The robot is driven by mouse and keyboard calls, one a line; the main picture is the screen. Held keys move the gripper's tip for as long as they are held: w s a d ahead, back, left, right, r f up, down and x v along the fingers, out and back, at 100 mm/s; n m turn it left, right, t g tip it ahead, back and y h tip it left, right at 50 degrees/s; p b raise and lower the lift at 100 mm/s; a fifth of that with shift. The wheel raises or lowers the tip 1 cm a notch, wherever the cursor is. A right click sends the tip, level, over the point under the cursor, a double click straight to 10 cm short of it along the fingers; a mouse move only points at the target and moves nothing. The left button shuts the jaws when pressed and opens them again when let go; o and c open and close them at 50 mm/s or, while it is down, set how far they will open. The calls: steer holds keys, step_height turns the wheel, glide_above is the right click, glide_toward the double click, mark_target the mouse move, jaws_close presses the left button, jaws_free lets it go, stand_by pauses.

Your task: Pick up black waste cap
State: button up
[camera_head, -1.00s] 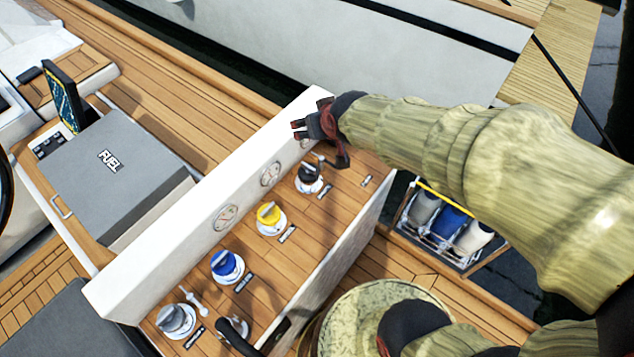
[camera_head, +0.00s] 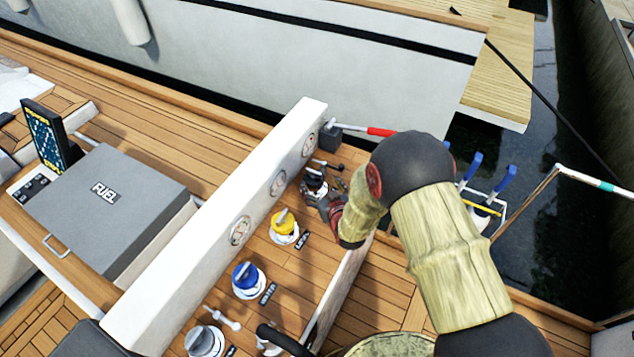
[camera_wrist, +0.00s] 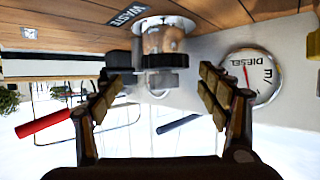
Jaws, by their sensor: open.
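The black waste cap (camera_head: 316,182) sits on its round metal deck fitting, the farthest in the row of fittings on the wooden deck. In the wrist view the cap (camera_wrist: 165,60) appears upside down, just beyond and between my fingertips, beside a label reading WASTE (camera_wrist: 127,15). My gripper (camera_head: 328,207) is at the near side of the cap, partly hidden by my wrist. I cannot tell whether a finger touches the cap.
A white wall with gauges (camera_head: 278,183) runs close behind the fittings. A yellow cap (camera_head: 284,222), a blue cap (camera_head: 246,275) and a grey cap (camera_head: 204,342) stand in the same row. A red-handled lever (camera_head: 380,132) is beyond the waste cap. A grey FUEL box (camera_head: 105,200) is at left.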

mark_target(314, 177)
steer(key=x, duration=0.2)
steer(key=b+x, duration=0.1)
steer(key=x, duration=0.3)
steer(key=shift+w+a+r+b, duration=0.1)
steer(key=shift+a+r+b, duration=0.2)
steer(key=shift+a+b, duration=0.15)
steer(key=shift+c, duration=1)
steer(key=c, duration=1.1)
steer(key=shift+r, duration=0.15)
steer(key=shift+c, duration=0.5)
